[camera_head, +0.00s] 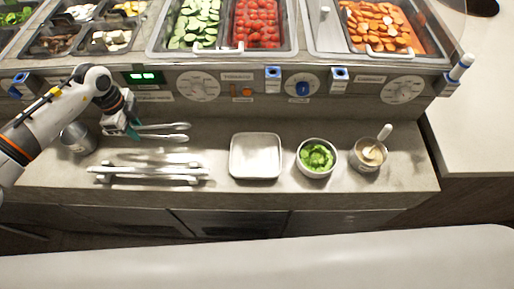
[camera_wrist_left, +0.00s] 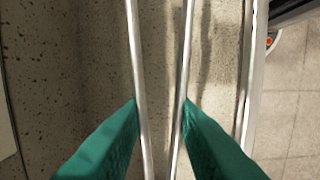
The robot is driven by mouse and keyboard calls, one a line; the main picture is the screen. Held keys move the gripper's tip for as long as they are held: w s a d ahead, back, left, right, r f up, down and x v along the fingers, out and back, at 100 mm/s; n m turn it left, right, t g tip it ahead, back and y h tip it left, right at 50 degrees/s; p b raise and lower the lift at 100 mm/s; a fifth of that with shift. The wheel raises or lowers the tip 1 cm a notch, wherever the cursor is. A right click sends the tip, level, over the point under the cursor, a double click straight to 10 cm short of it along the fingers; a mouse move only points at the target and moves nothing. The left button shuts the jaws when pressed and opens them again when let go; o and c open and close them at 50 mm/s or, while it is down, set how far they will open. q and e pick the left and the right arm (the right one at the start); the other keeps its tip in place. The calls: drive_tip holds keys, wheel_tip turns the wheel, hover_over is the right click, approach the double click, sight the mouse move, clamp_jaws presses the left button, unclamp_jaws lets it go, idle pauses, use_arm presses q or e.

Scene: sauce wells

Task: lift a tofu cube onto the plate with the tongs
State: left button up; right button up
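The metal tongs (camera_head: 168,127) extend to the right from my left gripper (camera_head: 133,130), above the left part of the counter. In the left wrist view, the green fingers of my left gripper (camera_wrist_left: 161,103) lie along the outer sides of the two tong arms (camera_wrist_left: 142,95) and appear to touch them. The tong arms are apart; their tips are out of that view. Small white cubes that look like tofu (camera_head: 114,39) lie in a bin at the upper left. The square white plate (camera_head: 255,157) is empty on the counter. My right gripper is not in view.
A low metal rack (camera_head: 150,173) stands below the tongs. A metal cup (camera_head: 76,139) stands left of them. Right of the plate are a bowl of green slices (camera_head: 317,157) and a sauce cup with a spoon (camera_head: 368,155). Food bins (camera_head: 262,50) line the raised back.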

use_arm(q)
wheel_tip(320, 180, up, 6)
drive_tip(key=p, duration=0.3)
drive_tip(key=shift+f+p, duration=0.15)
drive_tip(key=shift+p, duration=0.15)
